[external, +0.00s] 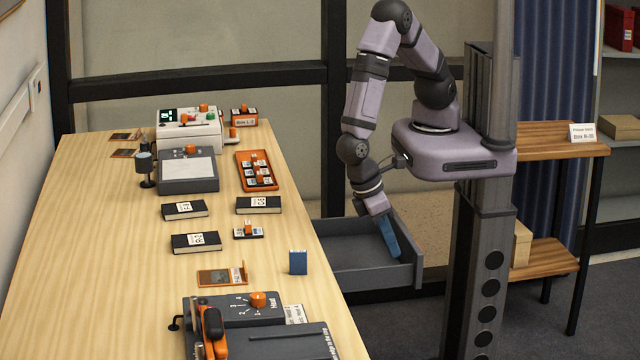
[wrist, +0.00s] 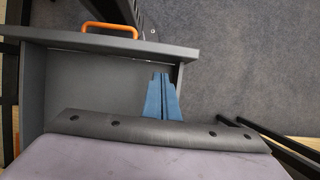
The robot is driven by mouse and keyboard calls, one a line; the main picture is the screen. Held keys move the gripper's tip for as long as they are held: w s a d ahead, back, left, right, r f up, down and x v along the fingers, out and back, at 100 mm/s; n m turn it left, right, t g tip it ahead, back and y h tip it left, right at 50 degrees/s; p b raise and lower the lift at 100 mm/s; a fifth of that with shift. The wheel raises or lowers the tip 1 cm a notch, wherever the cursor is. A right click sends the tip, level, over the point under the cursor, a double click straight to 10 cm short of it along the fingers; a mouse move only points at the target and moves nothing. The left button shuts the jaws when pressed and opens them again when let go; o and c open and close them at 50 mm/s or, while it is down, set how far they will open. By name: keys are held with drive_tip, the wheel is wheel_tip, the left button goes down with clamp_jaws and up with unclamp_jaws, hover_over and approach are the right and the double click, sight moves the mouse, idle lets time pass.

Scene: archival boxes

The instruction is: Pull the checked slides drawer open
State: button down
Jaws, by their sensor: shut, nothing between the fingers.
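The grey drawer (external: 346,276) stands pulled out from under the right side of the table. Its inside looks empty in the part I can see. In the wrist view its front panel (wrist: 125,42) runs across the top, with an orange handle (wrist: 110,30) on the outer face. My gripper (external: 396,255) has blue fingers and is shut and empty. In the wrist view my gripper (wrist: 163,82) sits near the drawer's right side wall, inside of the front panel and apart from the handle. Whether the fingers touch the drawer I cannot tell. No label shows on the drawer.
The wooden table (external: 110,270) holds an orange tray of slides (external: 257,170), dark boxes (external: 196,242), a blue box (external: 298,262) and a dialled device (external: 240,308). A wooden shelf (external: 555,140) stands right of my column. Open floor lies beyond the drawer front.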

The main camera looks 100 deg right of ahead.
drive_tip(key=p+v, duration=1.2)
drive_tip(key=v, duration=0.4)
drive_tip(key=shift+p, duration=0.35)
drive_tip(key=shift+r, duration=0.1)
drive_tip(key=s+d+n+h, duration=0.2)
drive_tip(key=s+d+n, duration=0.35)
drive_tip(key=d, duration=0.45)
drive_tip(key=w+d+r+m+t+y, duration=0.1)
drive_tip(key=w+d+r+m+t, duration=0.1)
drive_tip(key=d+r, duration=0.4)
drive_tip(key=w+d+r+m+t+y, duration=0.1)
drive_tip(key=w+d+r+m+t, duration=0.1)
drive_tip(key=d+r, duration=0.4)
drive_tip(key=d+m, duration=0.1)
drive_tip(key=d, duration=0.1)
drive_tip(key=shift+d, duration=0.3)
